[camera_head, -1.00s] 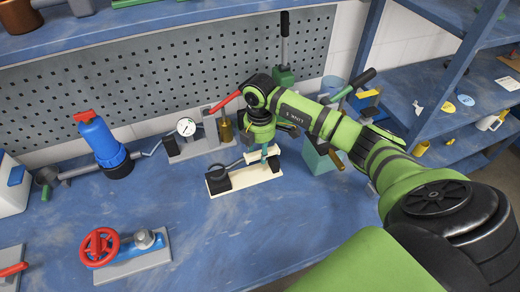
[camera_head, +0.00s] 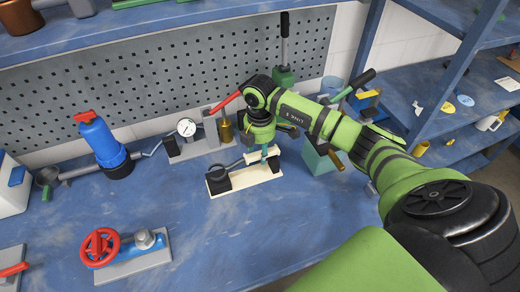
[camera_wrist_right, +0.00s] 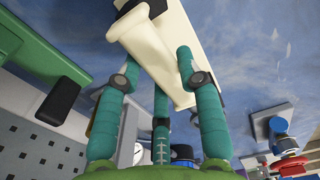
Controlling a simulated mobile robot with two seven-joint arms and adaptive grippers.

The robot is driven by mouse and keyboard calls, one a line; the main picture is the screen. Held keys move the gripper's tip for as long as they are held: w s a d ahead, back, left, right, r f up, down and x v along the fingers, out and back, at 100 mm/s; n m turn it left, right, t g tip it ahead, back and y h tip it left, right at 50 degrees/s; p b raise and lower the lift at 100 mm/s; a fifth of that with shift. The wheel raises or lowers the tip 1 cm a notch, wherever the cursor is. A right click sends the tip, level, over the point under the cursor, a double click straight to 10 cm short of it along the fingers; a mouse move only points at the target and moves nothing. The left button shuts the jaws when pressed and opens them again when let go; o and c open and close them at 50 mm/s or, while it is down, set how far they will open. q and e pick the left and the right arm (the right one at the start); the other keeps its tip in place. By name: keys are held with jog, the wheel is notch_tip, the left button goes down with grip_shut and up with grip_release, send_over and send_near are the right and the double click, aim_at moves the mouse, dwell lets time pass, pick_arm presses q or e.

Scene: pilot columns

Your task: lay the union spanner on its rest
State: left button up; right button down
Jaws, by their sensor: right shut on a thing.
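The union spanner (camera_head: 231,164) has a dark shaft and a cream handle, which shows large in the right wrist view (camera_wrist_right: 152,52). Its rest is a cream board (camera_head: 258,176) with dark blocks on it, on the blue bench. My right gripper (camera_head: 264,160) comes down from above with its teal fingers shut around the cream handle, over the right part of the board. The spanner's dark end points left, over the black block. I cannot tell whether the spanner touches the rest. My left gripper is not in view.
A pressure gauge block (camera_head: 186,128) and a blue filter (camera_head: 103,145) stand behind to the left. A red handwheel valve (camera_head: 101,246) is at the front left. A green box (camera_head: 318,160) stands close right of the gripper. The bench front centre is clear.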

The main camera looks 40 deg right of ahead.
jog(key=shift+f, duration=0.15)
jog(key=shift+f+b, duration=1)
jog(key=shift+f, duration=0.25)
jog(key=c, duration=0.7)
grip_release()
jog(key=shift+r, duration=0.1)
jog(key=shift+c, duration=0.2)
notch_tip(320, 180, up, 12)
jog(key=shift+a, duration=0.1)
